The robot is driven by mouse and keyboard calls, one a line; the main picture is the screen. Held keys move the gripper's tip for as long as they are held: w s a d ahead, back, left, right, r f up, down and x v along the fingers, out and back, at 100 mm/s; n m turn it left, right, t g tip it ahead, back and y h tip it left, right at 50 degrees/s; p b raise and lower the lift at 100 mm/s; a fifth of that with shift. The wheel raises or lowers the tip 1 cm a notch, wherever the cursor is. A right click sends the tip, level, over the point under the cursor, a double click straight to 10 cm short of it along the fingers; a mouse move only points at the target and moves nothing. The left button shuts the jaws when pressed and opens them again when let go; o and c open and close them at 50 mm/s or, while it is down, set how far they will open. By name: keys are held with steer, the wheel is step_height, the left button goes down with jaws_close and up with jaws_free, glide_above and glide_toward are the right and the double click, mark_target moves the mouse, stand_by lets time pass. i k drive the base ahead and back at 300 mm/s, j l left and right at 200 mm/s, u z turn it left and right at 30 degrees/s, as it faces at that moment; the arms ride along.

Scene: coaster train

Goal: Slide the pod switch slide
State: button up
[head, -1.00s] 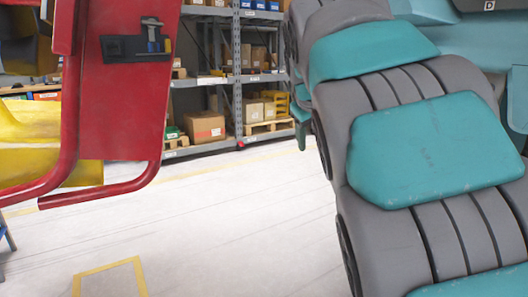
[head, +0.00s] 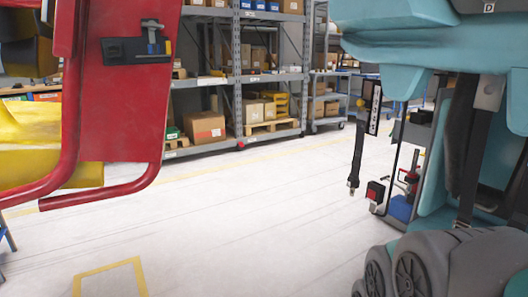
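A red panel (head: 125,110) with bent red tubes stands at the left in the head view. A black plate (head: 128,50) is fixed near its top, with a small grey-blue slide handle (head: 153,38) standing out of it. I cannot tell for sure whether this is the pod switch slide. My gripper is not in view. At the right is a teal structure (head: 440,45) with dark straps (head: 470,150). A black strap with a metal end (head: 356,150) hangs beside it.
Grey rounded segments with dark round inserts (head: 440,268) fill the lower right. Shelves (head: 238,70) with cardboard boxes (head: 204,127) stand behind. Yellow parts (head: 35,150) lie at far left. The pale floor (head: 240,220) between is clear.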

mark_target(153, 48)
steer(key=j+u, duration=0.2)
steer(key=j, duration=0.3)
steer(key=j+u, duration=0.15)
steer(key=j, duration=0.4)
steer(key=j+u, duration=0.2)
steer(key=j, duration=0.3)
steer(key=j+u, duration=0.15)
steer(key=j, duration=0.4)
steer(key=i+j+u, duration=0.2)
steer(key=j, duration=0.3)
steer(key=i+j+u, duration=0.15)
steer(key=j, duration=0.35)
steer(key=k+l+z, duration=0.15)
steer(key=z, duration=1.35)
steer(key=u, duration=1.55)
steer(key=z, duration=1.55)
steer(key=k+l, duration=0.05)
